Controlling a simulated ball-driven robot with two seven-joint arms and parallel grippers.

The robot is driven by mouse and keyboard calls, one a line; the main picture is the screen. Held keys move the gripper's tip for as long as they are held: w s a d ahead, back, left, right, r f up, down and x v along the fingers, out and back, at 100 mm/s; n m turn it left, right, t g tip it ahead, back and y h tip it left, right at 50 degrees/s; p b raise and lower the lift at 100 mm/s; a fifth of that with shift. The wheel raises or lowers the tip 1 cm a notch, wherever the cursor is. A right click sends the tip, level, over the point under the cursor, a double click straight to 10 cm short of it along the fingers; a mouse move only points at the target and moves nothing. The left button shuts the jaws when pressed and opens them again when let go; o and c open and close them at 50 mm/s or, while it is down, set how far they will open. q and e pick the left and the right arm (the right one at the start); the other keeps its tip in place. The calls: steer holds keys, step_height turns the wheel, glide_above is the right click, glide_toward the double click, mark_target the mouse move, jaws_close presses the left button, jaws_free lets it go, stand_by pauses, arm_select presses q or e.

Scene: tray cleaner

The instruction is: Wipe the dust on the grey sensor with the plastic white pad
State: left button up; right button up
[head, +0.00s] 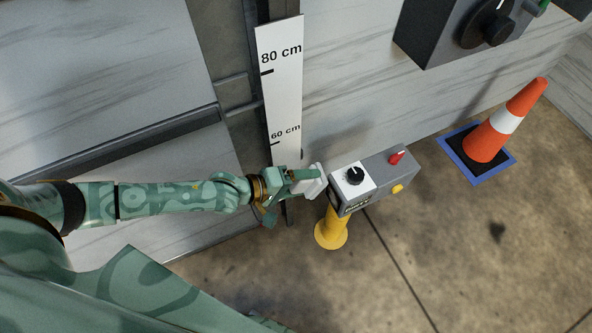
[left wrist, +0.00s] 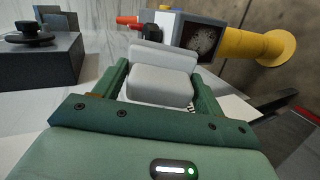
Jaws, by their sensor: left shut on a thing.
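My left gripper (head: 300,184) is shut on the white pad (head: 314,182), which sits just left of the grey box (head: 384,170) on a yellow post. In the left wrist view the pad (left wrist: 160,84) is between my green fingers, its flat face turned toward the box. A dark square panel with a pale, speckled round patch that looks like dust (left wrist: 203,41) shows on the box beyond the pad, to the right; it seems to be the sensor face. I cannot tell whether the pad touches the box. My right gripper is not in view.
The box carries a black knob (head: 355,175), a red switch (head: 397,157) and a yellow button (head: 398,189). A height scale (head: 281,90) stands behind my gripper. A larger grey box (head: 450,35) is at the upper right. An orange cone (head: 490,140) stands on the floor at right.

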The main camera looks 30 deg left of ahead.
arm_select(q)
steer(key=s+a+f+n+t+h+b, duration=0.1)
steer(key=a+f+t+b, duration=0.1)
steer(key=f+b, duration=0.35)
steer(key=s+a+f+t+b, duration=0.1)
steer(key=f+t+b, duration=0.15)
steer(key=f, duration=0.55)
steer(key=shift+h, duration=0.3)
steer(key=shift+a+r+b+x, duration=0.15)
steer(key=shift+b+x, duration=0.2)
steer(key=shift+x, duration=0.65)
steer(key=shift+r+b+x, duration=0.15)
steer(key=shift+b+x, duration=0.25)
steer(key=shift+x, duration=0.55)
steer(key=shift+a+r+b+x, duration=0.15)
steer(key=shift+b+x, duration=0.2)
steer(key=shift+x, duration=0.65)
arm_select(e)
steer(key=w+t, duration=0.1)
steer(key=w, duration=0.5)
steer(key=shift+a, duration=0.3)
arm_select(q)
steer(key=shift+w+d, duration=0.1)
steer(key=shift+w, duration=0.05)
steer(key=shift+x, duration=0.95)
